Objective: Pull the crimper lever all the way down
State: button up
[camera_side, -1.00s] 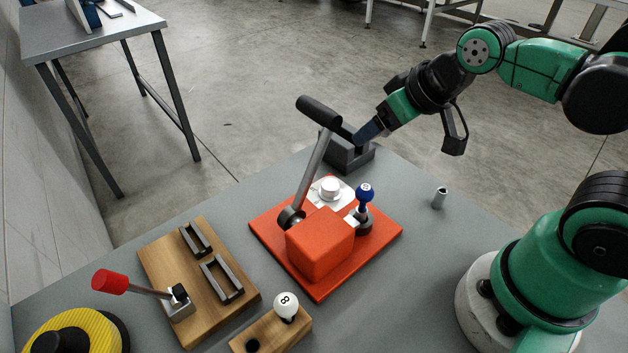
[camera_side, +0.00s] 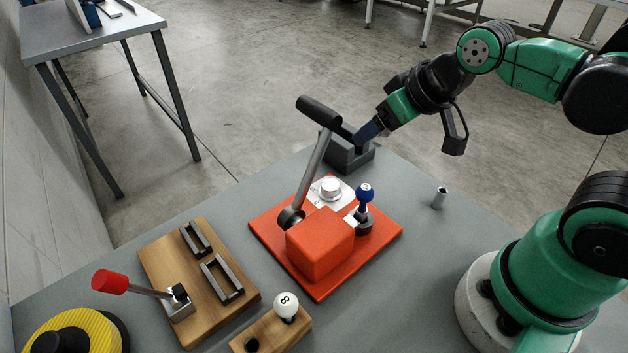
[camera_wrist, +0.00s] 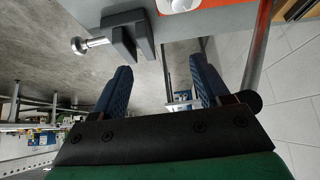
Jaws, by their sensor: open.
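The crimper is an orange base plate (camera_side: 375,243) with an orange block (camera_side: 320,245) on it. Its lever (camera_side: 314,165) is a grey rod standing up, leaning toward the back, topped by a black grip (camera_side: 319,111). My gripper (camera_side: 367,133) is open and empty, just right of the black grip in the side view, with its blue fingers pointing down and left. In the wrist view the fingers are spread wide with nothing between them. The rod (camera_wrist: 260,45) and black grip (camera_wrist: 252,101) show there to the right of the right finger, outside the gap; contact cannot be told.
A dark grey block (camera_side: 349,155) stands behind the base, near my fingers. A blue-knobbed post (camera_side: 365,193) and a white round part (camera_side: 330,187) sit on the base. A red-knobbed lever (camera_side: 109,281) on a wooden board is at left. A small metal cylinder (camera_side: 440,197) stands at right.

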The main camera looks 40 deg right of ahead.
jog(key=shift+r, duration=0.1)
jog(key=c, duration=0.4)
jog(key=shift+w+a+r, duration=0.1)
jog(key=shift+w+r, duration=0.1)
jog(key=shift+r, duration=0.1)
jog(key=c, duration=0.3)
jog(key=w+a+r+n+g, duration=0.1)
jog(key=r+n, duration=0.2)
jog(key=w+a+r+n+g, duration=0.1)
jog(key=w+r+n+g, duration=0.1)
jog(key=r, duration=0.2)
jog(key=w+a+r+n+g, duration=0.1)
jog(key=r+n, duration=0.2)
jog(key=r, duration=0.1)
jog(key=shift+w+a+n+g+h, duration=0.2)
jog(key=shift+a+n+g+h, duration=0.1)
jog(key=shift+h, duration=0.1)
grip_shut()
jog(key=a+r+n+g, duration=0.1)
jog(key=a+r+n, duration=0.2)
jog(key=a+n, duration=0.1)
jog(key=a+r+n+g+h, duration=0.1)
jog(key=a+r+n, duration=0.2)
jog(key=a+n, duration=0.2)
jog(key=shift+w+a+g, duration=0.25)
jog(key=shift+a+g, duration=0.05)
jog(key=shift+a, duration=0.65)
